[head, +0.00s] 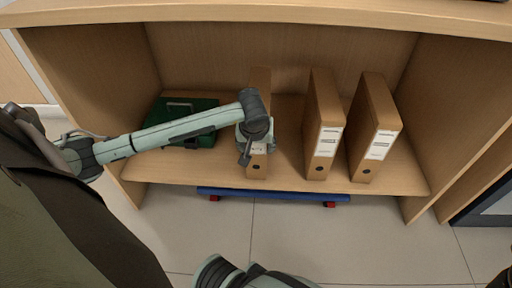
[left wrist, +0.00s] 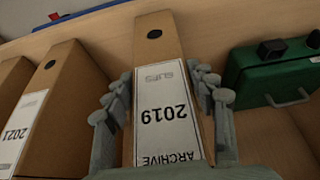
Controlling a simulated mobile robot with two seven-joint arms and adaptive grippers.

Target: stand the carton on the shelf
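The carton (head: 259,88) is a tan archive file box standing upright on the wooden shelf (head: 222,176), left of two similar boxes. In the left wrist view the carton (left wrist: 157,50) shows a round dark hole and a white label reading "2019 ARCHIVE", upside down in that picture. My left gripper (head: 252,150) is at the carton's front. Its fingers (left wrist: 162,105) lie along both sides of the carton, close against it, and look shut on it. The carton's lower front is partly hidden by the gripper in the head view. My right gripper is not in view.
Two tan file boxes (head: 323,120) (head: 375,125) stand to the right, with a gap beside the carton. A green case (head: 205,137) lies at the left. A blue bar with red ends (head: 275,194) is below the shelf front. The counter top (head: 300,12) overhangs above.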

